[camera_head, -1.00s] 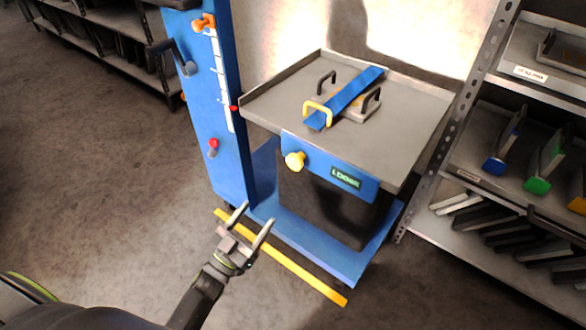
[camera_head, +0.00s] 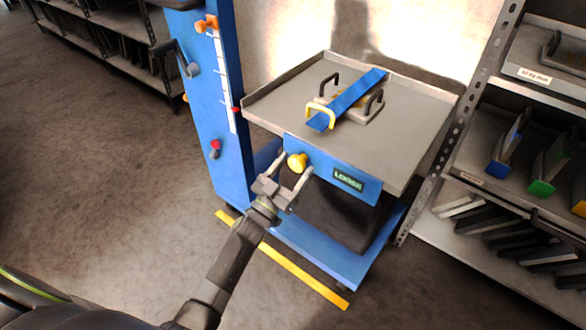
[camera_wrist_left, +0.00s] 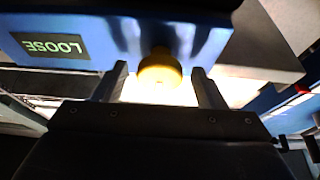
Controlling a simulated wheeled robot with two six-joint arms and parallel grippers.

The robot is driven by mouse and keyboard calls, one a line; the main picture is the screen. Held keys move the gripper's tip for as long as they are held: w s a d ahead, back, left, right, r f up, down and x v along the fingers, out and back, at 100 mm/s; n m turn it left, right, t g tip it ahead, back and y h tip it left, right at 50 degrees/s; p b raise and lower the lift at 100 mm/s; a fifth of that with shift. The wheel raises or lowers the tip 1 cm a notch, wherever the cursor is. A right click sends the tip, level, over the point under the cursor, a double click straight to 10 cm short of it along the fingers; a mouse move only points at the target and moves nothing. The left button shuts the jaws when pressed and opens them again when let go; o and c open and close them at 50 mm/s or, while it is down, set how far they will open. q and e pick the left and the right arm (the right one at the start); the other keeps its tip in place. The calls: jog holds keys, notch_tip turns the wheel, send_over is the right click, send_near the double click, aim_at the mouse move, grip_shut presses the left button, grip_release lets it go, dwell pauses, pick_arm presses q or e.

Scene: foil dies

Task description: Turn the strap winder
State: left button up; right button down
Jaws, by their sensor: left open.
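The strap winder is a yellow knob (camera_head: 297,163) on the blue front panel (camera_head: 330,172) of the grey lift table (camera_head: 385,152). It also shows in the left wrist view (camera_wrist_left: 160,70). A display (camera_head: 349,179) beside it reads LOOSE. A blue strap (camera_head: 350,98) lies across a die with dark handles and a yellow handle on the table top. My left gripper (camera_head: 291,164) is open and empty. Its fingers point at the knob, one to each side in the wrist view; I cannot tell whether they touch it. My right gripper is out of view.
A blue column (camera_head: 217,110) with a crank and a red-tipped lever (camera_head: 215,147) stands left of the table. A metal shelf rack (camera_head: 480,150) with several dies stands close on the right. A yellow line (camera_head: 300,273) marks the floor; the floor at left is clear.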

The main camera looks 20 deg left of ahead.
pick_arm(q)
jog(key=c, duration=0.9)
jog(key=shift+c, duration=0.2)
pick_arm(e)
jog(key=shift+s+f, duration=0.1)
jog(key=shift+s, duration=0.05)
